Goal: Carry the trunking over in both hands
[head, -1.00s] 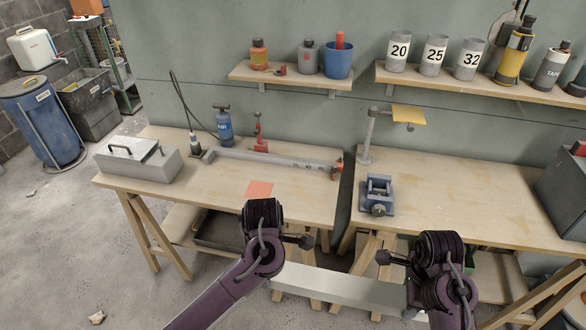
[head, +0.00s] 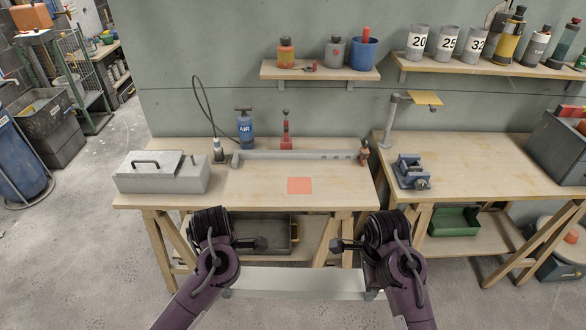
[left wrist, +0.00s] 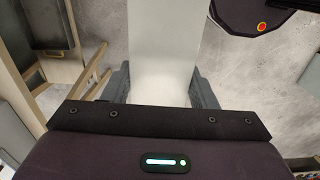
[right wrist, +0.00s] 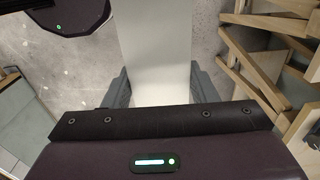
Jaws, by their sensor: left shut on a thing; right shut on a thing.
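The trunking (head: 298,281) is a long pale grey bar, held level and low in front of the benches in the head view. My left gripper (head: 229,290) is shut on its left end, and my right gripper (head: 372,293) is shut on its right end. The trunking also runs up between the fingers in the left wrist view (left wrist: 164,45) and in the right wrist view (right wrist: 155,45). In the head view my forearms and wrists hide most of both grippers. An orange-red square (head: 299,185) lies on the front of the left bench (head: 245,190).
On the left bench stand a grey toolbox (head: 162,171), a blue air pump (head: 245,128) and a long grey bar (head: 295,156) along the back. The right bench (head: 480,165) carries a blue vise (head: 412,171). A gap separates the benches. The left bench's front middle is clear.

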